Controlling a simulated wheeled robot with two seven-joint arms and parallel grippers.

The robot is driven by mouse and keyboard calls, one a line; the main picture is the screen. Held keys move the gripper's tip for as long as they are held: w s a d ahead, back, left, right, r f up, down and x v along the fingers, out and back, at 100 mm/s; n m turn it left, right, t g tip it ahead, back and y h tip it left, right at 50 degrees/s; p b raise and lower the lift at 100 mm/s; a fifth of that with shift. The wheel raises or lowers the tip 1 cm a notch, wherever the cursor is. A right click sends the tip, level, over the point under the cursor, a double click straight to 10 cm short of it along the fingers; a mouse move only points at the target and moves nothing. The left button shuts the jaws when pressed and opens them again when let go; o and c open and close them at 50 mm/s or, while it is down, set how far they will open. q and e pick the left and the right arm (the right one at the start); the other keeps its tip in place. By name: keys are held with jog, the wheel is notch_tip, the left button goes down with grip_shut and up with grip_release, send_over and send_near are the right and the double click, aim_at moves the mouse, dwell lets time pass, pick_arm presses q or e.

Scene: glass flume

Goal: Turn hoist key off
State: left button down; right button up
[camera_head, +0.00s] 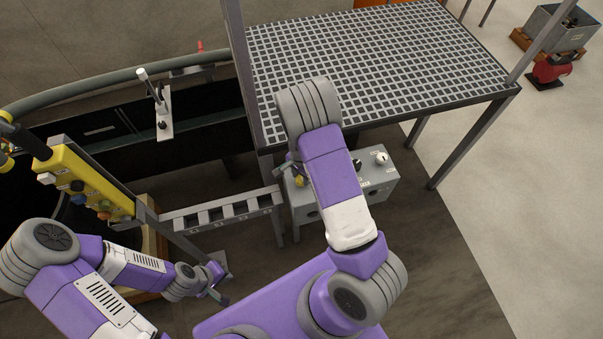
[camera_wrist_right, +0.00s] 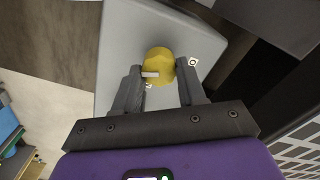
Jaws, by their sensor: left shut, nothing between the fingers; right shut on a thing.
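A grey control box (camera_head: 376,191) stands under the grating platform, with a black knob (camera_head: 357,163) and a pale round switch (camera_head: 381,157) on top. My right gripper (camera_head: 290,178) is at the box's left end, mostly hidden by my right arm. In the right wrist view, my right gripper (camera_wrist_right: 160,72) is shut on a yellow round knob (camera_wrist_right: 161,57) on the box's grey face (camera_wrist_right: 120,45). A pale bar (camera_wrist_right: 150,74) lies across the knob; whether it is the hoist key I cannot tell. My left gripper (camera_head: 221,289) is shut and empty at lower left.
A grating platform (camera_head: 375,65) on steel legs stands over the box. A yellow button pendant (camera_head: 85,185) is at left, beside a grey slotted rack (camera_head: 225,211). A lever on a white plate (camera_head: 164,120) stands behind.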

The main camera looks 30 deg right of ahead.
aim_at(302, 178)
jog(key=shift+m+p, duration=0.6)
jog(key=shift+m, duration=1.3)
jog(key=o, duration=1)
jog(key=shift+o, duration=0.2)
notch_tip(302, 178, up, 8)
jog(key=shift+f+p, duration=0.2)
jog(key=shift+p, duration=0.35)
jog(key=shift+s, duration=0.1)
